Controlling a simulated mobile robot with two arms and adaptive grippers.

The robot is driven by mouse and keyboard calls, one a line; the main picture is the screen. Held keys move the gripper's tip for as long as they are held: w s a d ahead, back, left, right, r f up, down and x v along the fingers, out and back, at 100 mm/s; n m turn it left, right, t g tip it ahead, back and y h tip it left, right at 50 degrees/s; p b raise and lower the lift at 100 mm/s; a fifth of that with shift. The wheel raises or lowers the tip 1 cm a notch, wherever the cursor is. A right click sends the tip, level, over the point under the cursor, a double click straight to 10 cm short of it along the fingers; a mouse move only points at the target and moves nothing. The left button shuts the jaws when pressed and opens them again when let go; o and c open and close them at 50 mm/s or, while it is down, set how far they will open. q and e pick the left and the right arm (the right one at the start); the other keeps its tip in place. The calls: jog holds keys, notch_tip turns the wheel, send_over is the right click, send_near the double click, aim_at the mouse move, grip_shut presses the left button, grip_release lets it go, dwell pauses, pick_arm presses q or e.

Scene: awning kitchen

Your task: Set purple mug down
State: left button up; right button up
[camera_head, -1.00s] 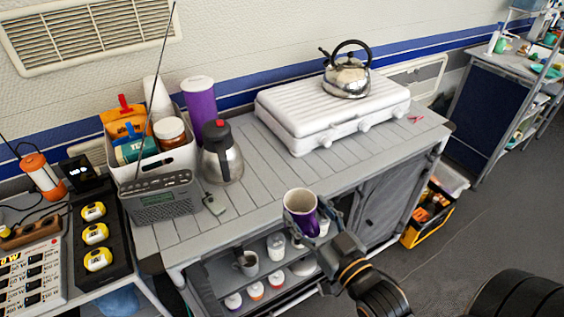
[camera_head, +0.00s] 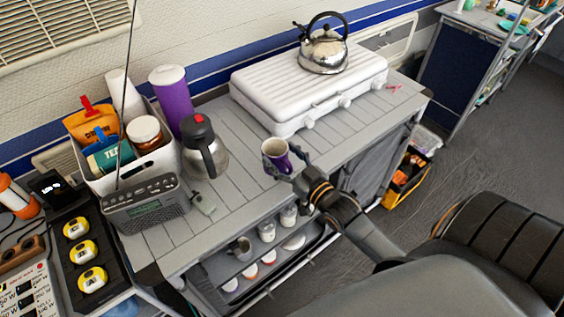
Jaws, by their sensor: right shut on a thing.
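The purple mug (camera_head: 277,157), pale inside, is upright in my right gripper (camera_head: 288,170), whose fingers are shut on it. The mug is over the front part of the grey slatted table top (camera_head: 240,182), in front of the white stove. I cannot tell whether its base touches the slats. My right arm reaches in from the lower right. My left gripper is not in view.
A white stove (camera_head: 290,92) with a steel kettle (camera_head: 324,45) stands behind the mug. A steel carafe (camera_head: 203,148), a radio (camera_head: 145,207), a purple canister (camera_head: 172,100) and a filled white bin (camera_head: 150,166) stand left. Slats between carafe and mug are clear.

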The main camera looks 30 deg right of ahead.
aim_at(286, 168)
jog(key=shift+w+d+f, duration=0.25)
jog(key=shift+w+f, duration=0.1)
jog(key=shift+f, duration=0.1)
jog(key=shift+w+d+f, duration=0.2)
jog(key=shift+w+f, duration=0.1)
jog(key=shift+f, duration=0.15)
jog(key=f, duration=0.3)
jog(key=shift+w+d+f, duration=0.1)
jog(key=shift+w, duration=0.1)
jog(key=shift+f, duration=0.1)
jog(key=shift+f, duration=0.2)
jog(key=o, duration=1.3)
jog(key=shift+o, duration=0.2)
jog(key=shift+r, duration=0.1)
